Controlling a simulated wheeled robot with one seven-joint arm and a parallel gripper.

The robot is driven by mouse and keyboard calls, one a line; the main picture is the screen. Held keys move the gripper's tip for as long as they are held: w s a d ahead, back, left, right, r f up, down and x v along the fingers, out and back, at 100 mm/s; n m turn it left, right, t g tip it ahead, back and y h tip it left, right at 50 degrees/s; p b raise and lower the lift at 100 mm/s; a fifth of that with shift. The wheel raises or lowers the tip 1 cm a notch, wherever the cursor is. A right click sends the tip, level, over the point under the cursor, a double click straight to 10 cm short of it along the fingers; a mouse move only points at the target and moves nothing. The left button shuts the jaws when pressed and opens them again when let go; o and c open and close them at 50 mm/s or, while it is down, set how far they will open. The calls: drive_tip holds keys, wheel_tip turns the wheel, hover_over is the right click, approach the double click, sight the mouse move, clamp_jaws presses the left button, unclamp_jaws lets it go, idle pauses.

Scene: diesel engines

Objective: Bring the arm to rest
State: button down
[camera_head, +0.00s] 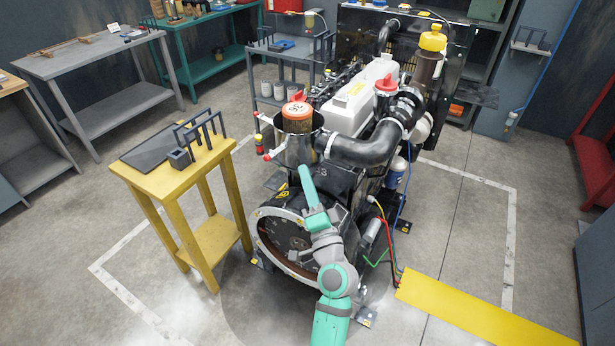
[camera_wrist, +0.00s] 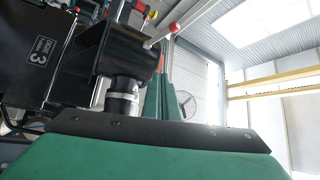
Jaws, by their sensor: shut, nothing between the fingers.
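My arm, teal and grey, reaches up from the bottom of the head view in front of the diesel engine (camera_head: 350,112). My gripper (camera_head: 304,170) points up, close to the dark metal housing (camera_head: 297,150) at the engine's near end. It is shut and holds nothing. In the wrist view its teal fingers (camera_wrist: 166,92) stand together beside a black engine part (camera_wrist: 125,55). I cannot tell whether the gripper touches the engine. An orange filter (camera_head: 297,118) with a red cap sits in the housing above the gripper.
A yellow table (camera_head: 180,180) with a dark mat and a black rack stands left of the engine. A yellow strip (camera_head: 480,312) lies on the floor at right, near coloured hoses (camera_head: 385,235). Grey and teal benches (camera_head: 95,55) line the back. Open floor shows at left and right.

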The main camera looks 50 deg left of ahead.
idle(0.3)
drive_tip(key=s+d+f+m+t+h, duration=0.25)
drive_tip(key=d+f+h, duration=0.35)
drive_tip(key=d+f, duration=0.45)
drive_tip(key=s+d+f+m+t+h, duration=0.15)
drive_tip(key=d+f+t+h, duration=0.3)
drive_tip(key=d+f, duration=0.6)
drive_tip(key=s+d+f+n+h, duration=0.1)
drive_tip(key=s+d+h, duration=0.2)
drive_tip(key=s+d, duration=0.3)
drive_tip(key=s+d+f+h, duration=0.2)
drive_tip(key=s+d+h, duration=0.2)
drive_tip(key=d, duration=0.5)
drive_tip(key=s+d+r+n+h, duration=0.1)
drive_tip(key=s+d+n, duration=0.1)
drive_tip(key=s, duration=0.4)
drive_tip(key=s+d+r+n+g+h, duration=0.1)
drive_tip(key=s+d+r+n, duration=0.1)
drive_tip(key=s+d, duration=0.3)
drive_tip(key=shift+d+v, duration=0.25)
drive_tip(key=shift+v, duration=1)
